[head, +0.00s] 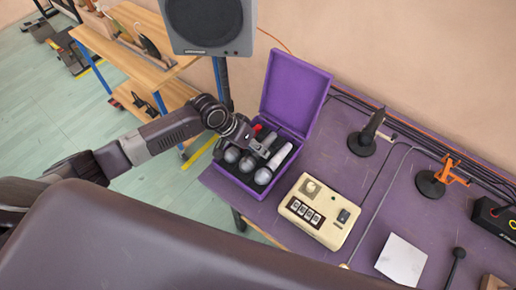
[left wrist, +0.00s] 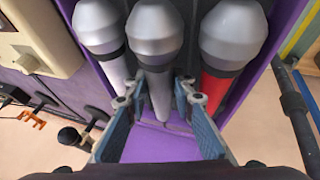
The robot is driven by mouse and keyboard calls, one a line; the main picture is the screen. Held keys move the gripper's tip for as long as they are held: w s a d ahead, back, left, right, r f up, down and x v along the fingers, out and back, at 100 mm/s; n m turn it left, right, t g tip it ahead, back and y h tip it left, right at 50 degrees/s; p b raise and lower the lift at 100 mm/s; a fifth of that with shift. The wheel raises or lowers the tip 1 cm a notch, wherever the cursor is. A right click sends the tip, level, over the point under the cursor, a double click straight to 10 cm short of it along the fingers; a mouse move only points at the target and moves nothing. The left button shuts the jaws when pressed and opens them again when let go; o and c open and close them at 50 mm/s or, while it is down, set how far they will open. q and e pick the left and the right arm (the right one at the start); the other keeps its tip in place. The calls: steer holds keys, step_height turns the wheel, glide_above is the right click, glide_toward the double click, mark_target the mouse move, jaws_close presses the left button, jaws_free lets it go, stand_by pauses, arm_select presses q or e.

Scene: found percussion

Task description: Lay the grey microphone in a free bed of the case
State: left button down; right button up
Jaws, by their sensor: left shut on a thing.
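The purple case (head: 226,177) stands open on the purple table, lid (head: 295,92) raised. Three microphones lie side by side there, heads toward the near side. In the left wrist view, a pale one (left wrist: 98,28) is at left, the grey microphone (left wrist: 154,35) in the middle and a red-bodied one (left wrist: 215,87) at right. My left gripper (head: 258,148) is over the case, its fingers (left wrist: 157,108) on either side of the grey microphone's body, shut on it. The grey microphone is in line with the middle bed; whether it touches the bottom is hidden. My right gripper is not in view.
A cream box with buttons (head: 320,211) stands close right of the case. Further right are a black stand (head: 362,143), an orange clamp (head: 452,174) and a white sheet (head: 401,260). A speaker (head: 210,25) rises behind the case's left side.

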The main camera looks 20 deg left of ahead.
arm_select(q)
steer(key=shift+s+f, duration=0.35)
steer(key=shift+f, duration=0.1)
steer(key=c, duration=1.8)
jaws_free()
steer(key=shift+o, duration=1.1)
steer(key=shift+f, duration=0.1)
steer(key=shift+a, duration=0.1)
steer(key=v, duration=0.8)
steer(key=shift+w+r, duration=0.3)
